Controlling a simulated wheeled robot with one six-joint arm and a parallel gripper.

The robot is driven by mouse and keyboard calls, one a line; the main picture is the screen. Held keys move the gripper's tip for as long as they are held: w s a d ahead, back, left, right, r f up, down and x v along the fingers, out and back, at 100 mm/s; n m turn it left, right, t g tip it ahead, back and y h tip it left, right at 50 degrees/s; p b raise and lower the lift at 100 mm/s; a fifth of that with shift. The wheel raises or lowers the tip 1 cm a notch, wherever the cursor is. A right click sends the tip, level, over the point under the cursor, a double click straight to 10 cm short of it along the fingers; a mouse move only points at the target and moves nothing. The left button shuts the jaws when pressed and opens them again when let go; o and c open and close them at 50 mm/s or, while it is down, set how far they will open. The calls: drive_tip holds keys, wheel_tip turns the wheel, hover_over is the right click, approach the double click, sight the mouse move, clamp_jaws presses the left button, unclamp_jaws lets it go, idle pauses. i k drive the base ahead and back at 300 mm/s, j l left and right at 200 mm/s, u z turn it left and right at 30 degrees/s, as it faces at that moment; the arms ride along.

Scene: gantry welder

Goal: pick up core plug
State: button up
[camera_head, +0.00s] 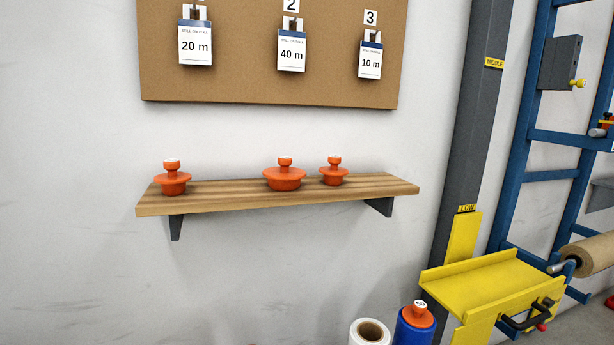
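Three orange core plugs with round knobs stand on a wooden shelf (240,199) on the wall. One plug (172,181) is near the left end. A wider plug (284,177) is right of the middle, and a smaller plug (334,174) is just to its right. Another orange plug (418,315) sits in the top of a blue roll (413,330) at the bottom of the picture. Its knob has a white top with a dark mark that is too small to read. My gripper is not in view.
A cork board (270,90) with numbered tags hangs above the shelf. A white roll (371,333) with an open core stands left of the blue roll. A yellow tray (487,281), a grey post (478,120) and blue frame are at the right. The shelf's left-middle is clear.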

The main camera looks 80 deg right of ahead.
sight(285, 178)
drive_tip(key=i+l+z, duration=0.1)
drive_tip(key=z, duration=0.4)
drive_tip(key=i+l+z, duration=0.15)
drive_tip(key=z, duration=0.35)
drive_tip(key=i+l+z, duration=0.1)
drive_tip(key=z, duration=0.4)
drive_tip(key=i+j, duration=0.05)
